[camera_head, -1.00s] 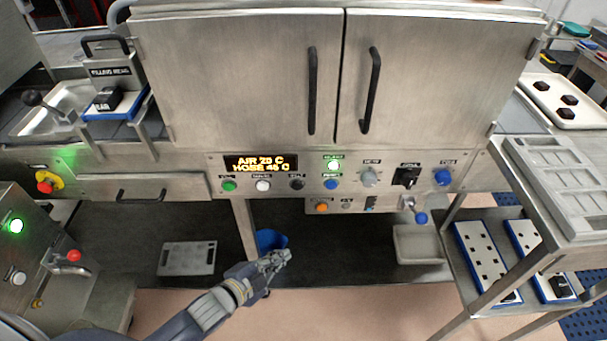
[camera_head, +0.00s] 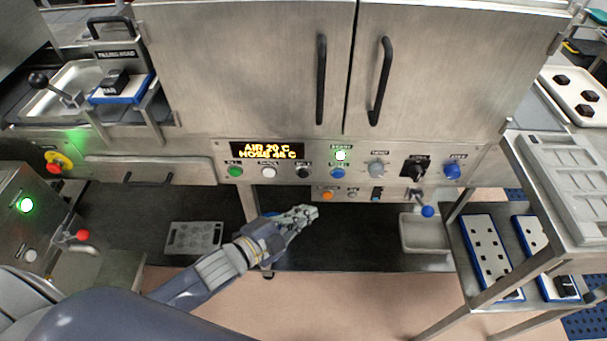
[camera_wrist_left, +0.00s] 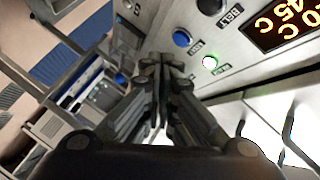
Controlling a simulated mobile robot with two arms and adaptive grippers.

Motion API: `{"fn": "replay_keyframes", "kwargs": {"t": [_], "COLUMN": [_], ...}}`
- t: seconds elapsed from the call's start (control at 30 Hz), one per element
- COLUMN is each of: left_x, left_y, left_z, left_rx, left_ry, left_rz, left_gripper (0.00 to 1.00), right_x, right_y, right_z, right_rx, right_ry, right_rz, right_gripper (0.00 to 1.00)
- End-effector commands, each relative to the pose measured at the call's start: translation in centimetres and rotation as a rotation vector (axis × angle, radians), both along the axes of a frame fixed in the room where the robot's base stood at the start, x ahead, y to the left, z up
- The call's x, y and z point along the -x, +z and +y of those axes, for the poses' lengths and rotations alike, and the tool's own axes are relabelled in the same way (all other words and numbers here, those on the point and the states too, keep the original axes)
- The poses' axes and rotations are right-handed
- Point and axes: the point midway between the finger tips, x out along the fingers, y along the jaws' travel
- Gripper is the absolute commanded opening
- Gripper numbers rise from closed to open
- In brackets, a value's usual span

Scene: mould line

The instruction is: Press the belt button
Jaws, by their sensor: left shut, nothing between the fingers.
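The control panel runs below the steel cabinet doors. On it a black button (camera_head: 304,173) sits between a white and a blue button, under a small label that seems to read BELT. In the left wrist view the black button (camera_wrist_left: 210,5) shows at the top edge, beside that label. My left gripper (camera_head: 310,212) is shut and empty, in front of and below the panel, apart from the buttons. In the left wrist view its closed fingers (camera_wrist_left: 164,62) point towards the panel's lower part. My right gripper is not in view.
Close by on the panel are a green button (camera_head: 235,171), white button (camera_head: 269,172), blue button (camera_head: 338,173), lit green-white lamp (camera_head: 341,156) and orange display (camera_head: 267,150). An orange button (camera_head: 327,195) and blue-knobbed lever (camera_head: 427,211) sit lower. A rack stands right.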

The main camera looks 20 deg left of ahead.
Motion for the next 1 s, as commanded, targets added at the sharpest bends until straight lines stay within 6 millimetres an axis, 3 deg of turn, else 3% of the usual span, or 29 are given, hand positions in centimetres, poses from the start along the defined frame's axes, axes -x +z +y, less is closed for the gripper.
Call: {"fn": "replay_keyframes", "kwargs": {"t": [0.5,1.0], "left_x": [-6.5,-7.6], "left_y": [-0.1,0.0], "left_z": [1.9,2.2], "left_rx": [-0.003,-0.002], "left_ry": [0.000,0.000], "left_rz": [-0.001,0.001], "left_gripper": [0.00,0.00], "right_x": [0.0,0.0], "right_y": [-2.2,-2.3], "right_z": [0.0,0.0], "right_rx": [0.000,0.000], "right_ry": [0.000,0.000], "right_rz": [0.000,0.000], "right_gripper": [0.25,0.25]}}
